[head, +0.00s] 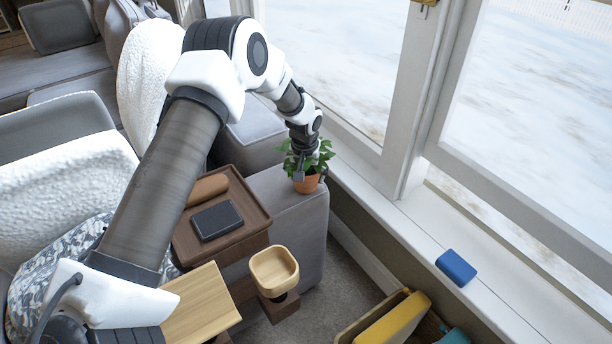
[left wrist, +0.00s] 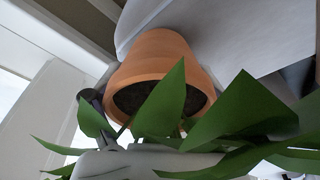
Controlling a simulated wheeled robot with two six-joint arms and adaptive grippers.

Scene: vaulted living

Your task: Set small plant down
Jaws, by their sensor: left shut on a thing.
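The small plant (head: 308,183) has green leaves in a terracotta pot. In the head view it is at the end of my left arm, at the window-side end of the grey sofa arm (head: 312,222). My left gripper (head: 303,172) is shut on it at the pot's rim, among the leaves. In the left wrist view the pot (left wrist: 158,58) fills the upper middle, with leaves in front that hide much of the fingers. I cannot tell whether the pot's base touches the sofa arm. My right gripper is not in view.
A white window sill (head: 420,235) runs along the right, with a blue box (head: 456,267) on it. A brown tray (head: 245,240) holds a dark book (head: 217,221) and a brown roll. A wooden bowl (head: 274,270) stands in front. A bin with a yellow item (head: 392,320) is at the bottom.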

